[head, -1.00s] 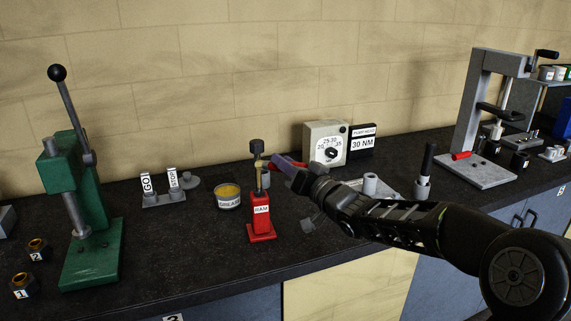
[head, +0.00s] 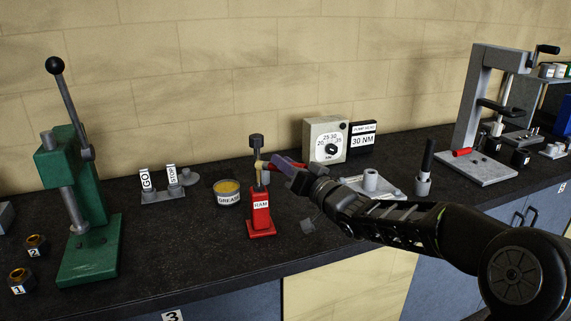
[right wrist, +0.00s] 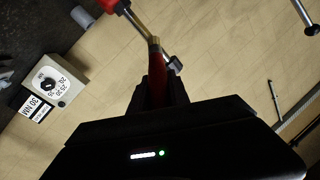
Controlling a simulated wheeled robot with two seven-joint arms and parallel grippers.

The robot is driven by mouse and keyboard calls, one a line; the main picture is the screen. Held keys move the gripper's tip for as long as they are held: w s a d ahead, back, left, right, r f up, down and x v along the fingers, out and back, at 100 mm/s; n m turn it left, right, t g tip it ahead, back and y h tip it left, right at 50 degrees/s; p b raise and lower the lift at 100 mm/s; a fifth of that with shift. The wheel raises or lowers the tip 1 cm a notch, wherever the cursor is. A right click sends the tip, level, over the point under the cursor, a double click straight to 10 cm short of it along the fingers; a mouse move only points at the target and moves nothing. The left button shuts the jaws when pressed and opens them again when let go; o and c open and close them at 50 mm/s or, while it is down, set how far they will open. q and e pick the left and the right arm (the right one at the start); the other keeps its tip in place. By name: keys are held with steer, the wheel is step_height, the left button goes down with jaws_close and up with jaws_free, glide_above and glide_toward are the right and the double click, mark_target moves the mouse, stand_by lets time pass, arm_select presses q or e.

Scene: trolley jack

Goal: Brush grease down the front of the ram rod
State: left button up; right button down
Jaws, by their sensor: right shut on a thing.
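The red ram (head: 261,215), labelled RAM, stands upright on the bench with a thin rod (head: 258,180) rising to a dark head (head: 256,141). My right gripper (head: 287,172) is shut on a brush with a red handle (right wrist: 157,82), to the right of the rod. The brush's bristle end (head: 259,165) is at the upper rod, apparently touching it. The rod looks yellowish there, but I cannot tell how much is grease. In the right wrist view the brush's metal collar (right wrist: 153,43) overlaps the rod. A grease tin (head: 227,192) stands left of the ram. My left gripper is not in view.
A green press (head: 90,240) stands at the left, with GO and STOP gauges (head: 165,193) beside it. A dial box (head: 325,140) and a 30 NM sign (head: 362,140) stand behind my right gripper. A grey press frame (head: 480,165) is at the right.

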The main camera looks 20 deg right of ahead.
stand_by(0.4)
steer(key=shift+f+b, duration=0.75)
steer(key=shift+f, duration=0.1)
steer(key=shift+f, duration=0.1)
steer(key=shift+f+b, duration=0.7)
steer(key=shift+f, duration=0.1)
stand_by(0.4)
steer(key=shift+f+b, duration=0.7)
steer(key=shift+f, duration=0.05)
